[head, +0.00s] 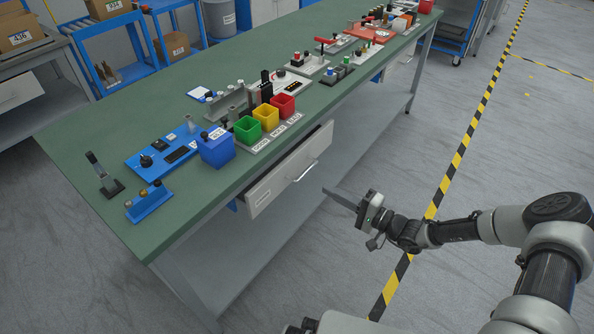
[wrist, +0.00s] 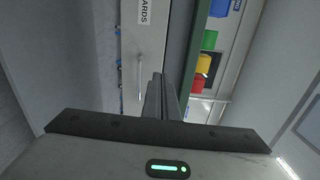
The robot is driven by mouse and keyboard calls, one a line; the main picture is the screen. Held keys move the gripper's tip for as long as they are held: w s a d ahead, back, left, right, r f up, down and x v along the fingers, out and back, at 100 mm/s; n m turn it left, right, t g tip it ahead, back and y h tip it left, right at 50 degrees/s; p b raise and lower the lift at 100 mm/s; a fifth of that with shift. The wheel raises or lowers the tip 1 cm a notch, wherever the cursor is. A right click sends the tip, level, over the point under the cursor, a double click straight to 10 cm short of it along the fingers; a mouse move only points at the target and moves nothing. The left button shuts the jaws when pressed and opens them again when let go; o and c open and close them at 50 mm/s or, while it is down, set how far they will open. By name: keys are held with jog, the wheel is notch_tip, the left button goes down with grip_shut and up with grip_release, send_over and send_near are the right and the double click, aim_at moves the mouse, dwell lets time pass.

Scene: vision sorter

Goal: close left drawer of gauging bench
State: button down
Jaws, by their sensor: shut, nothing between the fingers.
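The left drawer (head: 275,187) of the gauging bench has a pale grey front with a bar handle (head: 305,171). Its front appears to stand out a little from under the green bench top (head: 75,165). In the wrist view the drawer front (wrist: 143,38) shows part of a label and the handle (wrist: 139,80). My gripper (head: 328,191) is shut and empty, its fingers pointing toward the drawer from the right. In the wrist view the fingertips (wrist: 158,76) appear just right of the handle; contact cannot be told. The drawer's inside is mostly hidden.
Blue (head: 216,148), green (head: 247,130), yellow (head: 266,117) and red (head: 283,105) bins stand along the bench's front edge above the drawer. Fixtures fill the bench behind them. A lower shelf (head: 255,240) runs beneath. The floor around my arm is clear, with a black-yellow stripe (head: 455,150).

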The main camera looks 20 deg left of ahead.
aim_at(285, 167)
jog(key=shift+n, duration=0.3)
jog(key=b+x, duration=0.2)
jog(key=x, duration=1.1)
jog(key=shift+a+f+b, duration=0.1)
jog(key=shift+f+b, duration=0.05)
jog(key=shift+b, duration=0.25)
jog(key=shift+w+a, duration=0.15)
jog(key=shift+a, duration=0.2)
jog(key=x, duration=0.4)
jog(key=shift+b, duration=0.3)
jog(key=shift+w+a, duration=0.1)
jog(key=shift+a, duration=0.3)
jog(key=shift+w+r, duration=0.1)
jog(key=shift+r, duration=0.25)
